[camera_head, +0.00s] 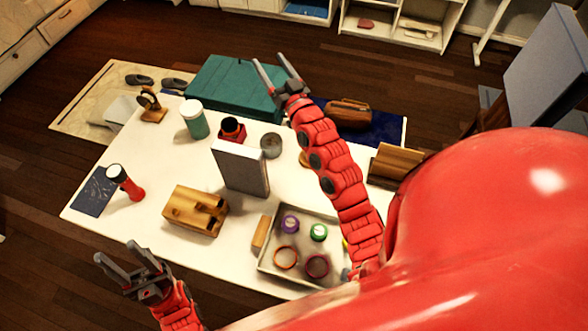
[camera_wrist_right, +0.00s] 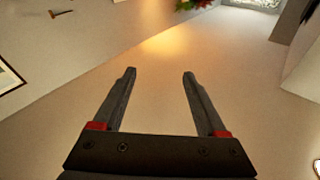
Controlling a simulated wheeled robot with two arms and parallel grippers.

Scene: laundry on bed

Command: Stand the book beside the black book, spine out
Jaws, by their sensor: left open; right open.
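A grey-white upright block (camera_head: 238,170), which looks like a standing book, is near the middle of the white table (camera_head: 150,225). A flat dark blue item (camera_head: 94,192), perhaps a book or mat, lies at the table's left edge. I cannot tell which thing is the black book, and no spine is readable. My left gripper (camera_head: 116,252) is open and empty by the table's front left edge. My right gripper (camera_head: 268,60) is open and raised toward the far side, appearing over the green chest. In the right wrist view its open fingers (camera_wrist_right: 160,75) hold nothing.
A wooden block (camera_head: 195,210), red torch (camera_head: 125,182), green-and-white jar (camera_head: 193,119) and grey tray (camera_head: 265,266) with small items stand on the table. A slatted wooden holder (camera_head: 395,163) is at the right. The green chest (camera_head: 235,85) is behind. My red arm hides the right side.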

